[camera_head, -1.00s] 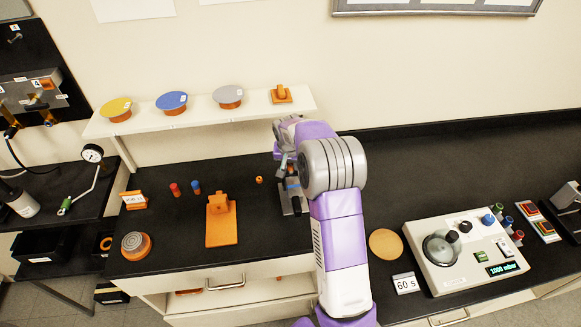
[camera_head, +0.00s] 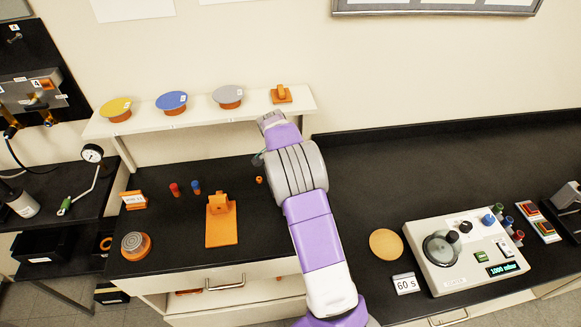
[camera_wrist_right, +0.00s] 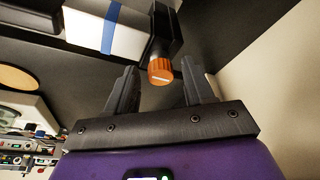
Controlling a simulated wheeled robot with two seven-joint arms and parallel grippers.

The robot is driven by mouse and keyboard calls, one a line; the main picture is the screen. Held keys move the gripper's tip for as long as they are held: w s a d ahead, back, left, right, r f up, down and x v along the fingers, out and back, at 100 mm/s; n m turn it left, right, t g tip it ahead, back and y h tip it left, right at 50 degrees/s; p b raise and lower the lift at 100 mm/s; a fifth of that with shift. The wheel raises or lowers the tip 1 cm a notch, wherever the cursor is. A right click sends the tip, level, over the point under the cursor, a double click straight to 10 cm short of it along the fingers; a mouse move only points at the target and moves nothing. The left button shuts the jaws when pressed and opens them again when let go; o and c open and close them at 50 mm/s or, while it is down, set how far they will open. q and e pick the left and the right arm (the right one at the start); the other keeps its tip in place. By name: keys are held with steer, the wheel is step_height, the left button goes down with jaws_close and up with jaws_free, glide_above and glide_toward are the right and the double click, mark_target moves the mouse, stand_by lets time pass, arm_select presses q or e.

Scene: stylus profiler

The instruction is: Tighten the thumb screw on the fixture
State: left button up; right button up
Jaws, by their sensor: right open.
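In the right wrist view, an orange ridged thumb screw (camera_wrist_right: 160,71) with a pale line on its face sits at the end of a dark post (camera_wrist_right: 163,32) of the fixture. My right gripper (camera_wrist_right: 158,64) is open, with one finger on each side of the screw. A gap shows between each finger and the screw, and I cannot tell whether the screw is within the fingers' depth. In the head view my right arm covers the fixture and most of its own gripper. My left gripper is not in view.
An orange stand (camera_head: 221,228), a small orange ring (camera_head: 259,180) and red and blue pegs (camera_head: 175,189) lie left of my arm. A shelf (camera_head: 200,118) holding several discs is behind. A control box (camera_head: 463,250) stands right. The black bench behind it is clear.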

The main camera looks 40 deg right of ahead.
steer(key=p+v, duration=0.5)
steer(key=v, duration=0.2)
stand_by(0.6)
steer(key=shift+r, duration=0.15)
